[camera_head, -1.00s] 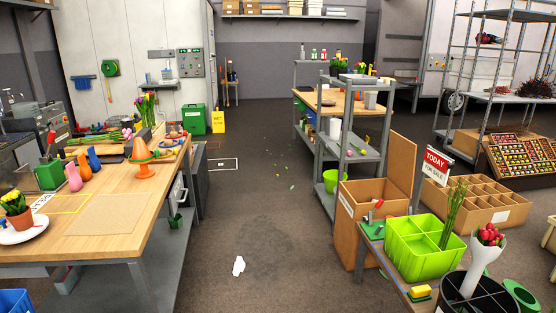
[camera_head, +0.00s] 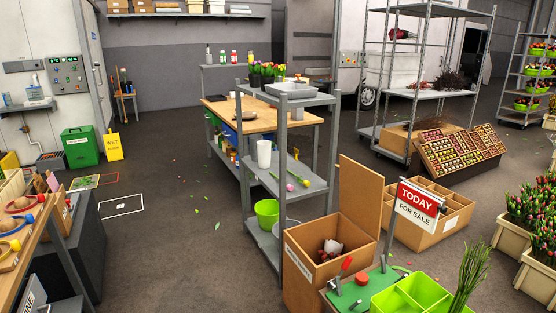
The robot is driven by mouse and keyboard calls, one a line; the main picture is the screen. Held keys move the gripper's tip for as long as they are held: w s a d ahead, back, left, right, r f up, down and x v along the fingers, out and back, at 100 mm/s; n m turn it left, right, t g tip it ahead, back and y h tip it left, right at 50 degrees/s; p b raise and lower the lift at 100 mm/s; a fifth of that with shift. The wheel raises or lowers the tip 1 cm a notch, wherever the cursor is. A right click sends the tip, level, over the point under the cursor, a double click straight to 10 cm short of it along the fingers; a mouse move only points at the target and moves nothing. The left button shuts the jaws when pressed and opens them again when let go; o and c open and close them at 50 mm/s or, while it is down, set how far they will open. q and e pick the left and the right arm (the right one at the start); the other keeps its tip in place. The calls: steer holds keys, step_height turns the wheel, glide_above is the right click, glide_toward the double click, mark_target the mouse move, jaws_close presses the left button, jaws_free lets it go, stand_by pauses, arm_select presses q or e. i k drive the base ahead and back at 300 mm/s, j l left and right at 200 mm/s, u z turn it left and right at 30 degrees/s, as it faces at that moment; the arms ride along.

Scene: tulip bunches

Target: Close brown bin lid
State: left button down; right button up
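The brown bin (camera_head: 310,261) stands on the floor right of centre, beside the grey shelf unit. Its brown lid (camera_head: 361,207) stands upright, hinged at the bin's right rear side, so the bin is open. Something whitish (camera_head: 331,247) and some dark reddish bits lie inside the bin. A white label is on its left face. Neither of my grippers shows in the head view.
A low table with a green board (camera_head: 364,289) and a lime green crate (camera_head: 411,294) stands close in front of the bin. A grey shelf unit (camera_head: 283,190) is at its left. A "TODAY FOR SALE" sign (camera_head: 418,205) and a divided cardboard box (camera_head: 449,207) are at right.

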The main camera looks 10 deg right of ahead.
mark_target(361, 189)
steer(key=i+j+z, duration=0.1)
steer(key=i+z, duration=0.3)
steer(key=i+j+z, duration=0.25)
steer(key=i+z, duration=0.15)
steer(key=i, duration=0.2)
